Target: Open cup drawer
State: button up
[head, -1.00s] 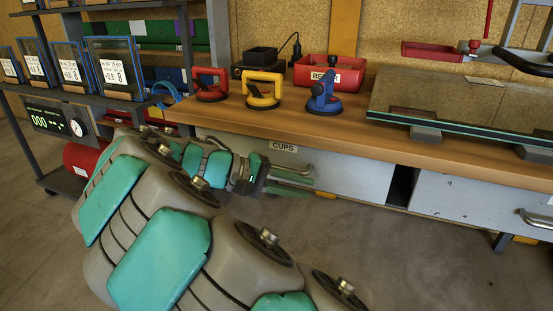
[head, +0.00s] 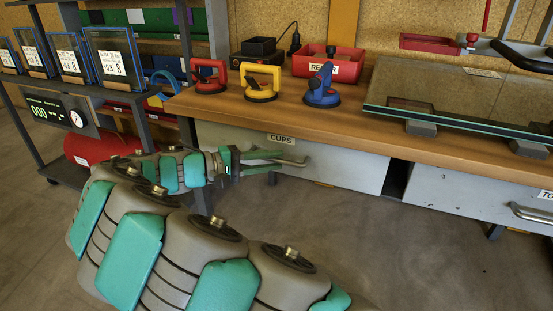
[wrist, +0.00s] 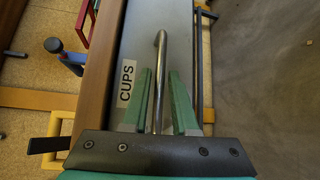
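The cup drawer has a pale grey front (head: 345,167) under the wooden bench top, with a CUPS label (head: 282,138). It looks closed. Its metal bar handle (head: 300,163) is partly hidden by my gripper (head: 282,160). In the wrist view the label (wrist: 126,83) is left of the handle (wrist: 161,55). The green fingers of my gripper (wrist: 160,78) are apart, one on each side of the bar, with visible gaps. My gripper is open and holds nothing; contact with the drawer front cannot be told.
Red (head: 209,77), yellow (head: 261,82) and blue (head: 322,86) suction cups stand on the bench top (head: 290,112). A glass pane (head: 460,105) lies at the right. A second drawer (head: 465,193) is beside the cup drawer. A shelf rack (head: 150,95) stands left. Floor before the drawers is clear.

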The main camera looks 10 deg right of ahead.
jog(key=shift+w+d+f, duration=0.1)
jog(key=shift+d+f, duration=0.05)
jog(key=shift+d, duration=0.65)
jog(key=shift+c, duration=0.2)
grip_shut()
dwell(0.6)
